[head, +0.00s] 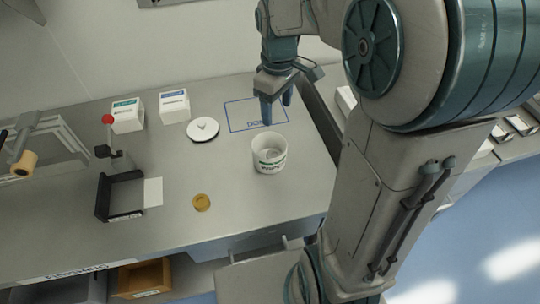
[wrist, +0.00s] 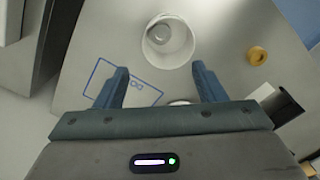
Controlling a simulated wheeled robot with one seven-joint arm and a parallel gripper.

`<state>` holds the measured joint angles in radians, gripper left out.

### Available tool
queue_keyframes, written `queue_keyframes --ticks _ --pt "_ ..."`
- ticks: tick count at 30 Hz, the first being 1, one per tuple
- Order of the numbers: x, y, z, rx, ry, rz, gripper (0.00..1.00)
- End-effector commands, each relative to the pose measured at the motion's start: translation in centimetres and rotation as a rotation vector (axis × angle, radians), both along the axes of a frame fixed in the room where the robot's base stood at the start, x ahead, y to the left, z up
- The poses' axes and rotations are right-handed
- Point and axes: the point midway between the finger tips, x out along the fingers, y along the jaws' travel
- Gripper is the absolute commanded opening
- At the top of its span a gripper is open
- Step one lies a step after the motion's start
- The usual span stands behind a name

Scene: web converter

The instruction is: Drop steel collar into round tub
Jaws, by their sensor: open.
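The round tub (head: 269,164) is white with a dark printed label and stands open on the bench. It also shows at the top of the wrist view (wrist: 187,53). A small grey round piece, which looks like the steel collar (wrist: 158,34), lies inside the tub near its wall. In the head view the tub's inside is too small to make the piece out clearly. My gripper (head: 277,106) is open and empty, above and behind the tub, over a blue outlined area. In the wrist view its two fingers (wrist: 161,78) are wide apart, with nothing between them.
A white lid with a knob (head: 203,130) lies left of the tub. A brass ring (head: 201,202) lies on the bench in front. Two white boxes (head: 174,107) stand at the back, and a black holder (head: 122,195) stands at left. The blue outline (head: 240,117) is bare.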

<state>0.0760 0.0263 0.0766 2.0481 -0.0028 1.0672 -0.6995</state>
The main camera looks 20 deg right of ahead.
Motion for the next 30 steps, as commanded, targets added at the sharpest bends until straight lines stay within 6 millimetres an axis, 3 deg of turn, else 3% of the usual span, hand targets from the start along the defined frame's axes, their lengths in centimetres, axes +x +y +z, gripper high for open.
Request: queue_keyframes --ticks 6,12,30 --pt "0.1 0.0 5.0 0.0 -0.005 0.0 0.64" --pt "0.0 0.0 7.7 0.001 -0.001 0.0 0.64" --pt "-0.1 0.0 8.5 0.001 -0.001 -0.002 0.64"
